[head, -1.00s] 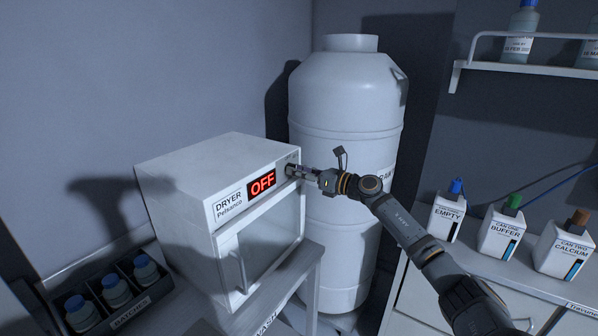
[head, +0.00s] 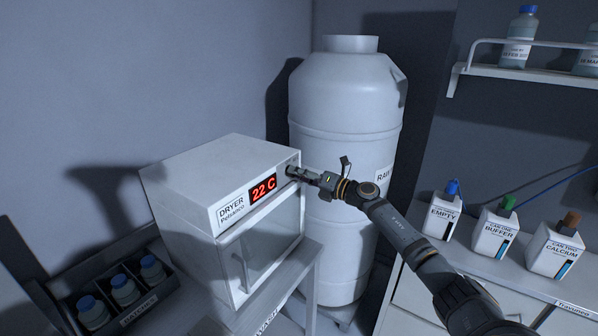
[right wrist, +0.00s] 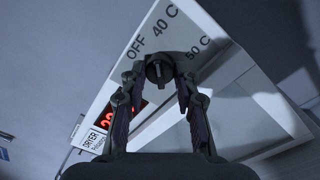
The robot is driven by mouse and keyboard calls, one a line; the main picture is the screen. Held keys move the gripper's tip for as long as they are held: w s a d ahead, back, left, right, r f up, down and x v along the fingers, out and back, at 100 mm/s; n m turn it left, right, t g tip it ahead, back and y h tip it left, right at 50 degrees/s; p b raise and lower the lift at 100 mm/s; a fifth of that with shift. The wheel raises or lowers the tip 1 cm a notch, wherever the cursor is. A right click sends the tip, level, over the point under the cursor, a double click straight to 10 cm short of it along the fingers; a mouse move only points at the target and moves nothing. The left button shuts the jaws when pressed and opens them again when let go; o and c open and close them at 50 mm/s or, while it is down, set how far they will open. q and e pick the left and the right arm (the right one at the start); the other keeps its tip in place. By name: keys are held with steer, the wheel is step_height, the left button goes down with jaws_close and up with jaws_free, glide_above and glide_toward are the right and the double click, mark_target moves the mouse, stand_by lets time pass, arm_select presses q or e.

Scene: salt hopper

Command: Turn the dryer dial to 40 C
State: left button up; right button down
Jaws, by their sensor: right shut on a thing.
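The dryer (head: 222,182) is a white box with a glass-front door, and its red display (head: 263,188) reads 22 C. The dark round dial (right wrist: 158,70) sits on the dryer's front panel, with OFF, 40 C and 50 C printed around it in the right wrist view. I cannot tell clearly which mark it points at. My right gripper (head: 294,172) is at the upper right corner of the dryer front, shut on the dial with a finger on each side. In the head view the fingers mostly hide the dial. My left gripper is not in view.
A large white tank (head: 345,120) stands close behind my right gripper. White cans (head: 497,233) stand on the counter at the right. A dark rack of blue-capped bottles (head: 123,290) is at the lower left. A shelf (head: 530,73) holds bottles at the upper right.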

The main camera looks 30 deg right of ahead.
steer(key=shift+m, duration=0.5)
steer(key=c, duration=1)
jaws_free()
